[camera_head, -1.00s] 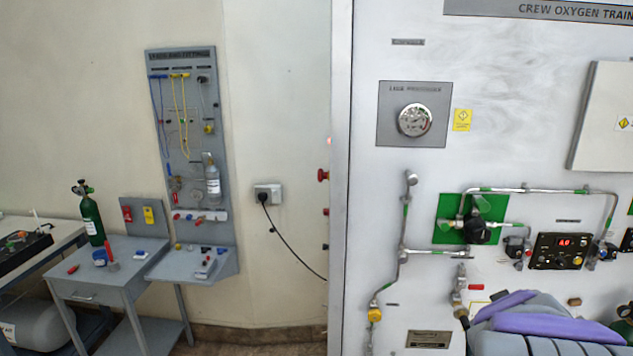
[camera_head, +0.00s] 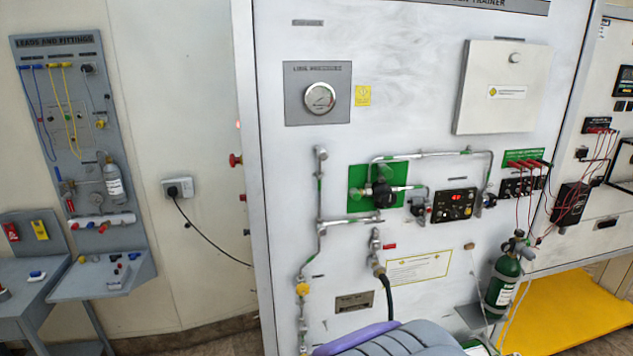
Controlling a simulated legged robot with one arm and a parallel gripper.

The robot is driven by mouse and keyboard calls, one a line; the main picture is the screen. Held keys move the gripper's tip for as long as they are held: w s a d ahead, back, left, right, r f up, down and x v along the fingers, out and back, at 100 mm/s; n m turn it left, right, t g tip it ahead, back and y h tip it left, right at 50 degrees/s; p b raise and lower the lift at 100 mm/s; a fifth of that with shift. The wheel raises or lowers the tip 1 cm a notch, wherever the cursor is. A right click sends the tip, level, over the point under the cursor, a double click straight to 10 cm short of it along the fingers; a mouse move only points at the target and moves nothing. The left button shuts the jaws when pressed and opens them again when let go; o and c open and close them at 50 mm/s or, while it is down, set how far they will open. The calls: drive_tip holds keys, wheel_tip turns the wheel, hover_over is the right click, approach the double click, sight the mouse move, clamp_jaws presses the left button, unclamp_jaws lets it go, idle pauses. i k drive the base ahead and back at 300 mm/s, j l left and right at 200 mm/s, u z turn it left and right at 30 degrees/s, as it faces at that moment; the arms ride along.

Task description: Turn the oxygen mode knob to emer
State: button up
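A black control panel (camera_head: 453,205) with a small lit red display and several small knobs is on the white trainer wall, right of centre. A small yellowish knob (camera_head: 467,211) is at its lower right. Its markings are too small to read, so I cannot tell which knob is the oxygen mode knob or where it points. A green plate (camera_head: 362,202) with a dark valve (camera_head: 382,194) and pipes is left of the panel. My gripper is not in view.
A grey ribbed, purple-edged object, seemingly a seat (camera_head: 400,342), stands low in front of the wall. A green oxygen cylinder (camera_head: 503,280) stands at its right, by a yellow floor area (camera_head: 565,315). A grey table (camera_head: 105,275) is at left.

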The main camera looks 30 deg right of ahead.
sight(454, 214)
drive_tip(key=z, duration=1.55)
